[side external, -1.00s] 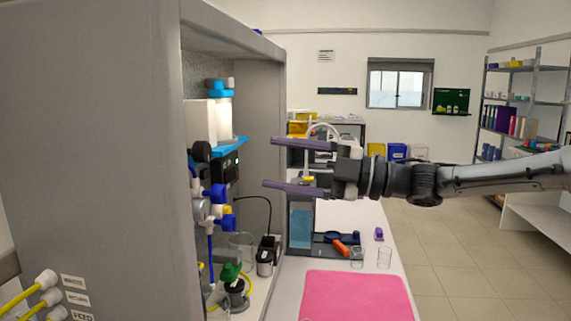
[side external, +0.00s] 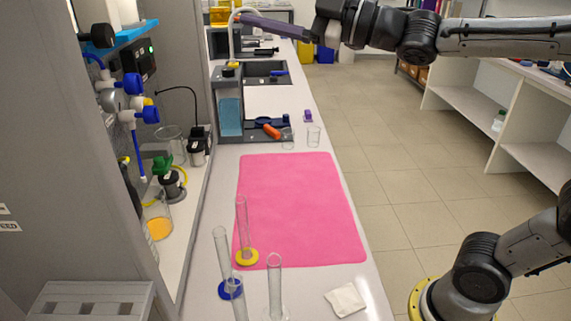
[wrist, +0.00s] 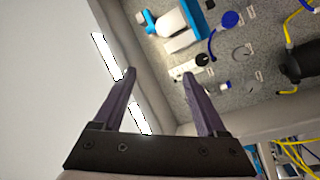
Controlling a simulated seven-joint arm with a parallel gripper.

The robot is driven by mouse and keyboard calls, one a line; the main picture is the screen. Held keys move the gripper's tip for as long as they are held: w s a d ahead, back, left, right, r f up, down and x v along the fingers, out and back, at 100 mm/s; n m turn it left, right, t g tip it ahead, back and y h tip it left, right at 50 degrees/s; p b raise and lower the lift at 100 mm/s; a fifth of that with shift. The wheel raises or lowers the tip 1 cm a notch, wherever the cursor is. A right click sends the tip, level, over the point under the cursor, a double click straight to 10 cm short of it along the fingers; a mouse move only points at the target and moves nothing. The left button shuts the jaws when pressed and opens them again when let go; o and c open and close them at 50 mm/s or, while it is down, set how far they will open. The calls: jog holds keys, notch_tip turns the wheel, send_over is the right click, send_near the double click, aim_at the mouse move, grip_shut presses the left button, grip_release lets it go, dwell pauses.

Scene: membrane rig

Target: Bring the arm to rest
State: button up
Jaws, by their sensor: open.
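My gripper (side external: 245,17) is at the top edge of the side external view, high above the far part of the bench (side external: 375,292). One purple finger shows there, pointing left; the other appears to be cut off by the frame. In the wrist view my gripper (wrist: 158,73) has its two purple fingers spread apart with nothing between them. The fingers point towards the rig enclosure, whose tubes and fittings show beyond them. Nothing touches the fingers in either view.
A pink mat (side external: 300,205) lies on the bench, with glass cylinders on yellow and blue bases (side external: 247,257) at its near edge. A dark stand with a blue tank (side external: 230,115) stands behind. The grey rig enclosure (side external: 60,200) is at left. Floor is open at right.

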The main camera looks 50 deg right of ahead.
jog(key=s+d+f+m+g+h, duration=0.4)
jog(key=s+d+f+m+h, duration=0.55)
jog(key=f, duration=0.35)
jog(key=s+f+m+g+y, duration=0.2)
jog(key=s+f+m+g, duration=0.3)
jog(key=s+f, duration=0.8)
notch_tip(320, 180, down, 3)
jog(key=g, duration=0.3)
jog(key=shift+s+a+g, duration=0.3)
jog(key=shift+a+g, duration=0.05)
jog(key=shift+g, duration=0.05)
jog(key=shift+m, duration=0.25)
